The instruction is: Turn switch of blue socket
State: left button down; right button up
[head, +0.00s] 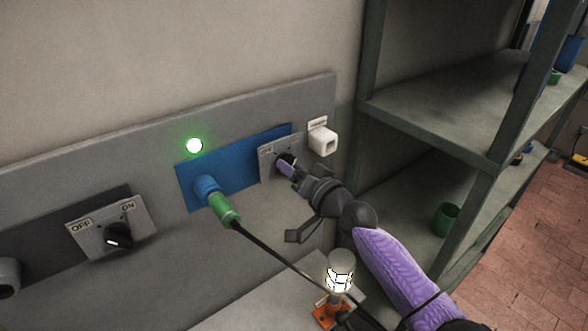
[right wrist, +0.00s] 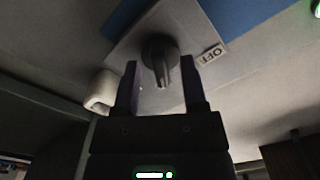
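The blue socket panel (head: 235,163) is on the grey wall board, with a green plug (head: 224,208) seated in its blue socket (head: 206,188). The switch of the blue socket is a dark round knob on a grey plate (head: 268,165) at the panel's right end. In the right wrist view the knob (right wrist: 160,58) shows, with an OFF label (right wrist: 211,55) to its right. My right gripper (head: 287,166) is at this switch, partly covering it. Its fingers (right wrist: 161,85) are apart, one on each side of the knob, with gaps visible. My left gripper is out of view.
A green lamp (head: 194,146) glows above the blue panel. Another OFF/ON switch (head: 112,232) is at the left, its plate tilted in view. A white box (head: 322,140) sits right of the switch. A lit lamp (head: 340,272) stands below, and a metal shelf (head: 460,120) is at right.

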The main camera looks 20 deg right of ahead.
jog(key=v, duration=1)
jog(key=shift+p, duration=0.45)
jog(key=s+a+f+n+g+h, duration=0.1)
jog(key=s+a+f+n+g, duration=0.2)
jog(key=s+f+g, duration=0.4)
jog(key=s+a+f+n+g+h, duration=0.2)
jog(key=s+a+f+g, duration=0.15)
jog(key=s+f, duration=0.35)
jog(key=s+d+f+g+h, duration=0.1)
jog(key=s+d+g+h, duration=0.15)
jog(key=s, duration=0.75)
notch_tip(320, 180, down, 27)
jog(key=s+g+b, duration=0.2)
jog(key=b, duration=0.8)
jog(key=s+d+f+g+b, duration=0.1)
jog(key=s+d+f+b, duration=0.2)
jog(key=s+f+b, duration=0.4)
jog(key=s+f+h, duration=0.1)
jog(key=s+f, duration=0.6)
jog(key=f, duration=0.5)
jog(key=shift+n+b, duration=0.3)
jog(key=shift+n, duration=0.1)
